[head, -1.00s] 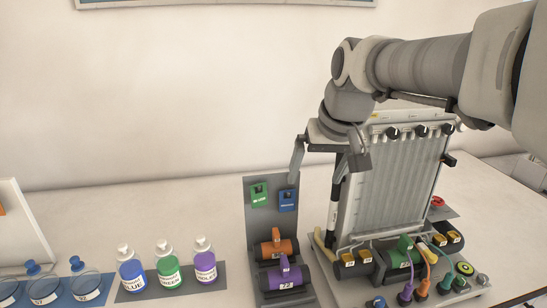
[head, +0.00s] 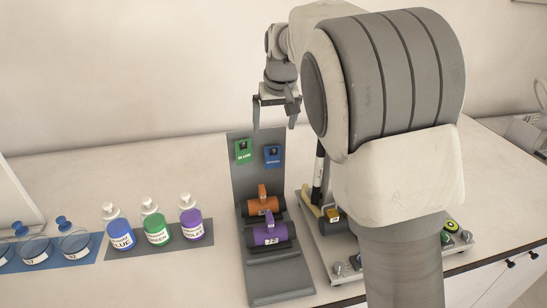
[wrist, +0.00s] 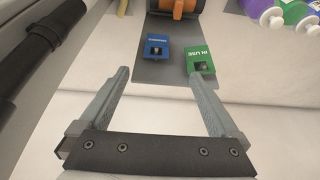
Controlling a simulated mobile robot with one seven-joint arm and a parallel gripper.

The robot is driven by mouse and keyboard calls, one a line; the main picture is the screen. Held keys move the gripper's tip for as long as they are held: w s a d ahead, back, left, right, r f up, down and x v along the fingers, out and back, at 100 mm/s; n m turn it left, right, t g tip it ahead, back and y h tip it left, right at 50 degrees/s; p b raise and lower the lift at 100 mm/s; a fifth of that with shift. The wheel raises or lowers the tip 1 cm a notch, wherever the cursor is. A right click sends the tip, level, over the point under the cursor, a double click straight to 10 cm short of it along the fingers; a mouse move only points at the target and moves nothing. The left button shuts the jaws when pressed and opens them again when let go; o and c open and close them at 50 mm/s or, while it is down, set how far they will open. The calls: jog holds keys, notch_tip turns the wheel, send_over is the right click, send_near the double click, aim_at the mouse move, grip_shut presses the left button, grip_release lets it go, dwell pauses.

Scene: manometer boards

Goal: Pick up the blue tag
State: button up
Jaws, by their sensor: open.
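The blue tag (head: 272,156) hangs on the upper part of a grey upright panel (head: 240,180), to the right of a green tag (head: 243,150). In the wrist view the blue tag (wrist: 157,47) lies ahead of the open jaws, left of the green "IN USE" tag (wrist: 200,62). My gripper (head: 274,126) is above and near the two tags in the head view. In the wrist view its fingers (wrist: 157,77) are spread wide with nothing between them, and the blue tag is beyond the fingertips, apart from them.
Below the tags, an orange valve (head: 262,205) and a purple valve (head: 269,233) sit on the stand. Blue, green and violet bottles (head: 157,229) stand to the left. The manometer board (head: 335,265) at right is largely hidden by my arm. A black tube (wrist: 35,50) runs left in the wrist view.

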send_over(274, 148)
jog(key=s, duration=0.3)
notch_tip(274, 148, down, 6)
jog(key=shift+w+p+x, duration=0.1)
jog(key=shift+p+x, duration=0.2)
jog(key=shift+x, duration=1.05)
jog(key=shift+w+p+x, duration=0.15)
jog(key=shift+p+x, duration=0.15)
jog(key=shift+x, duration=1.1)
jog(key=shift+d+r, duration=0.15)
jog(key=c, duration=1.4)
jog(key=shift+r, duration=0.65)
jog(key=w+a+b+v, duration=0.1)
jog(key=v, duration=1.3)
jog(key=shift+d+r, duration=0.35)
jog(key=shift+d, duration=0.05)
